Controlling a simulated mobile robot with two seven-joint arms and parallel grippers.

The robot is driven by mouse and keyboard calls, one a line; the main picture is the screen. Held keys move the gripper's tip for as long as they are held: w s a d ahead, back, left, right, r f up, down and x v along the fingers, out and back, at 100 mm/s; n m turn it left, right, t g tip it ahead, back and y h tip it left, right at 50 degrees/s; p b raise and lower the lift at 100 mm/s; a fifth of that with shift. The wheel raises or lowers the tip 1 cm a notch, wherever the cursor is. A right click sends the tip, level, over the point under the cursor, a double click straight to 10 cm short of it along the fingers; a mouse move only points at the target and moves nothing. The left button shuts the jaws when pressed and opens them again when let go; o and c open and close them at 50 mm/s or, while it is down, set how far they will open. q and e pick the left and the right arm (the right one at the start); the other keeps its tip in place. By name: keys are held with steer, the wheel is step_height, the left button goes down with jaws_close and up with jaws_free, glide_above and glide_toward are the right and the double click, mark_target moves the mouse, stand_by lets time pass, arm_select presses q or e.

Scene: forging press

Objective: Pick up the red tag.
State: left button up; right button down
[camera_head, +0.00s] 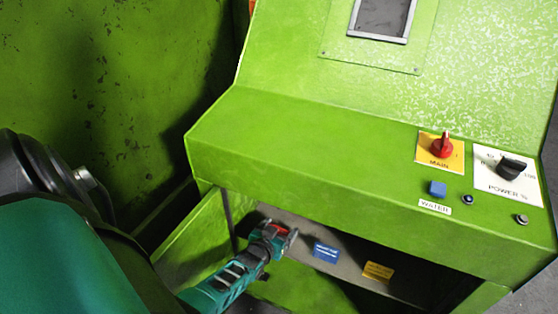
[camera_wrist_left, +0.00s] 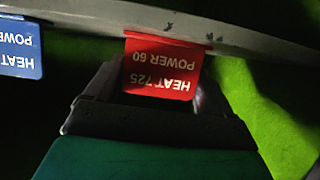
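The red tag (camera_wrist_left: 162,66) is at the grey ledge of the green press cabinet. In the left wrist view it appears upside down and reads HEAT 725, POWER 60. Only a small red part of the tag (camera_head: 280,230) shows in the head view, among the fingers. My left gripper (camera_head: 281,236) is at the red tag, below the control panel. In the left wrist view the fingers of my left gripper (camera_wrist_left: 155,92) stand apart on either side of the tag's lower part. I see no clear contact. My right gripper is not in view.
A blue tag (camera_head: 326,252) and a yellow tag (camera_head: 378,271) sit on the grey ledge (camera_head: 301,233) to the right. The panel overhangs it, with a red MAIN switch (camera_head: 442,148), a black POWER knob (camera_head: 512,167) and a blue WATER button (camera_head: 437,188). A green wall stands at left.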

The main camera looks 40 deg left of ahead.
arm_select(q)
steer(key=c, duration=0.4)
steer(key=shift+c, duration=0.3)
steer(key=shift+r, duration=0.1)
